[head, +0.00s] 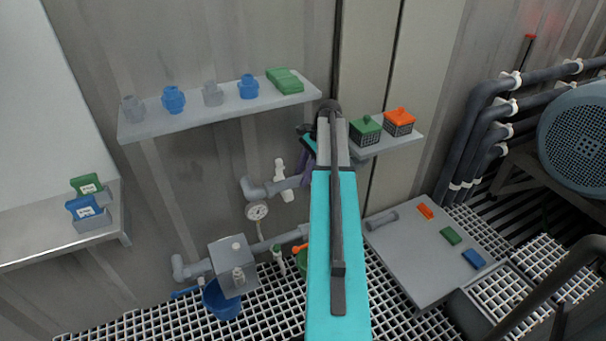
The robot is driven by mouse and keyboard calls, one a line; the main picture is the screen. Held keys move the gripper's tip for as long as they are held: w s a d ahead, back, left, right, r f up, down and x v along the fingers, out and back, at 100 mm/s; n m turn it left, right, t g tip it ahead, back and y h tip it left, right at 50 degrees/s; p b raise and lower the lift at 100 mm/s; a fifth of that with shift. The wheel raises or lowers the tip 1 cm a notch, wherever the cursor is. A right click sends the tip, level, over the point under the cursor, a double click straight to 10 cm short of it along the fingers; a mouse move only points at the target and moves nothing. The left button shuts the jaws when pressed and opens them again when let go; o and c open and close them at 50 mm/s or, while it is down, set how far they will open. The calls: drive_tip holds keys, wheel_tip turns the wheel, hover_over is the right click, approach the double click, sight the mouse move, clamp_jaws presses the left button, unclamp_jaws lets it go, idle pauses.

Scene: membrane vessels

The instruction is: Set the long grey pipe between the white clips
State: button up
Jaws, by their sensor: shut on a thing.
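A grey pipe (292,183), seemingly the long one, runs level close to the wall, from a grey elbow (252,189) towards my arm. Its right part is hidden behind my cyan arm. My gripper (306,172) shows only as a purple finger and a dark teal part beside the arm. It is shut at this pipe, though the grip itself is mostly hidden. A white fitting (280,167) shows above and below the pipe; I cannot tell if it is one of the clips. White clips (512,80) also hold the dark grey pipes at the right.
A short grey pipe (382,220) lies on the grey table (415,265) with coloured blocks. A shelf (140,128) with fittings hangs above left. A gauge (257,211), a grey box (232,252) and a blue bucket (222,300) are below. A shelf with baskets (366,131) is right.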

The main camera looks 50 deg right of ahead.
drive_tip(key=shift+f, duration=0.1)
idle(0.7)
drive_tip(key=o, duration=1.3)
drive_tip(key=shift+p, duration=0.3)
drive_tip(key=p+v, duration=0.2)
drive_tip(key=v, duration=1.1)
drive_tip(key=shift+d+r, duration=0.1)
drive_tip(key=shift+r, duration=0.25)
drive_tip(key=shift+s, duration=0.2)
